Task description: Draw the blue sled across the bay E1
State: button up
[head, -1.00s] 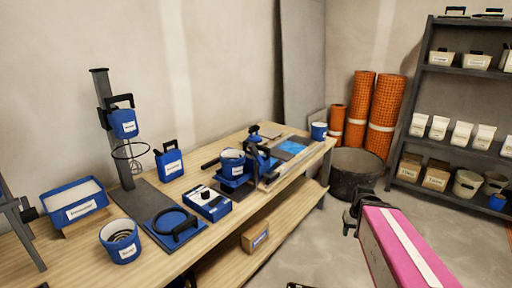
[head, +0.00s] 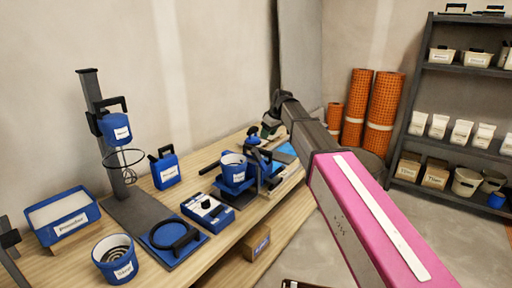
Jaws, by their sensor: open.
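A blue piece with a black handle (head: 265,167), which looks like the blue sled, stands on the workbench beside the white-labelled bucket, at the near end of a long framed bay. A light-blue patch of the bay (head: 286,149) shows behind it; my arm hides the bay's far part. I cannot read any bay label. My gripper (head: 270,129) hangs from the wrist above the bench, just beyond the sled. It is small and partly hidden, apart from the sled as far as I can tell, and open with nothing seen in it.
The blue bucket (head: 233,168) stands close left of the sled. A blue box (head: 207,211), a round-handled blue plate (head: 172,238), a mixer stand (head: 98,130) and a canister (head: 165,170) fill the bench's left. Orange rolls (head: 382,112) and shelves (head: 463,95) stand behind at the right.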

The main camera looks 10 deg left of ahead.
aim_at(258, 148)
jog(key=x, duration=0.3)
jog(key=a+x, duration=0.1)
jog(key=x, duration=0.6)
jog(key=shift+w+a+r, duration=0.15)
jog(key=shift+a+r, duration=0.15)
jog(key=shift+a, duration=0.1)
